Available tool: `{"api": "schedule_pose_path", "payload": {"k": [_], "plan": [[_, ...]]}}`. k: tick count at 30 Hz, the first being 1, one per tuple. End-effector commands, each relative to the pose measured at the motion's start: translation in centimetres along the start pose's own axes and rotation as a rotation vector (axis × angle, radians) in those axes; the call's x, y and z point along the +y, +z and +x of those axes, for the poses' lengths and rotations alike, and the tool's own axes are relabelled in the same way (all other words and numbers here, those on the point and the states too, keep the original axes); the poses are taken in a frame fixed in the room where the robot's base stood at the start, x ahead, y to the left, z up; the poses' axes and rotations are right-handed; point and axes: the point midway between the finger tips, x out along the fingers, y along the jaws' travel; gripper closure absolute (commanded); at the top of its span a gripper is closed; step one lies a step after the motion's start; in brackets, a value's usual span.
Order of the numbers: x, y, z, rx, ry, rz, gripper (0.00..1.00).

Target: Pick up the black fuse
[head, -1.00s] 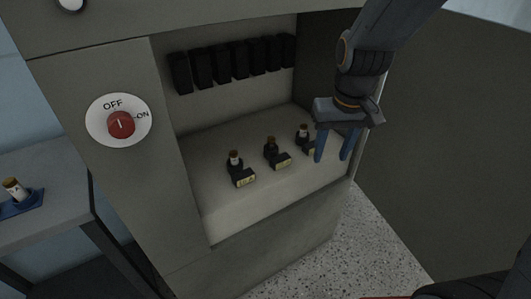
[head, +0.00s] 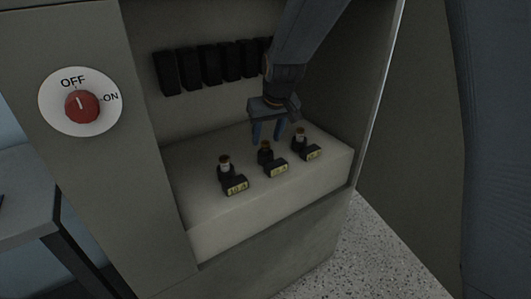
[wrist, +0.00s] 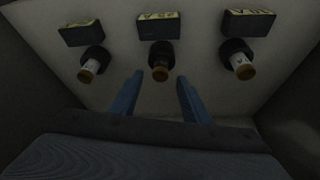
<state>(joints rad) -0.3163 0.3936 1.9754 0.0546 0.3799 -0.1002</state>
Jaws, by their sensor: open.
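The black fuse (head: 265,152) stands upright in the middle holder on the pale ledge inside the cabinet. It is dark with a brownish cap, and the wrist view shows it too (wrist: 159,64). My gripper (head: 267,139) is open and points down, at or just behind this fuse in the head view. In the wrist view the blue fingers of my gripper (wrist: 160,77) lie left and right of the fuse's near end, with gaps on both sides. I cannot tell the exact depth between them.
White fuses stand in the left holder (head: 225,165) and right holder (head: 300,139), close on either side. Black blocks (head: 210,66) line the back wall. A red switch knob (head: 82,105) is on the cabinet front, pointing near OFF. Cabinet walls enclose the ledge.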

Motion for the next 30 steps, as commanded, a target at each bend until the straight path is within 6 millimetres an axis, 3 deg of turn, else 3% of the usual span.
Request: {"api": "schedule_pose_path", "payload": {"k": [6,14,22,30], "plan": [[0.0,0.5,3.2,-0.003,0.000,0.000,0.57],[0.0,0.4,3.6,-0.001,0.001,0.001,0.57],[0.0,0.5,3.5,-0.001,0.001,0.001,1.00],[0.0,0.4,3.5,0.000,0.001,0.001,1.00]]}}
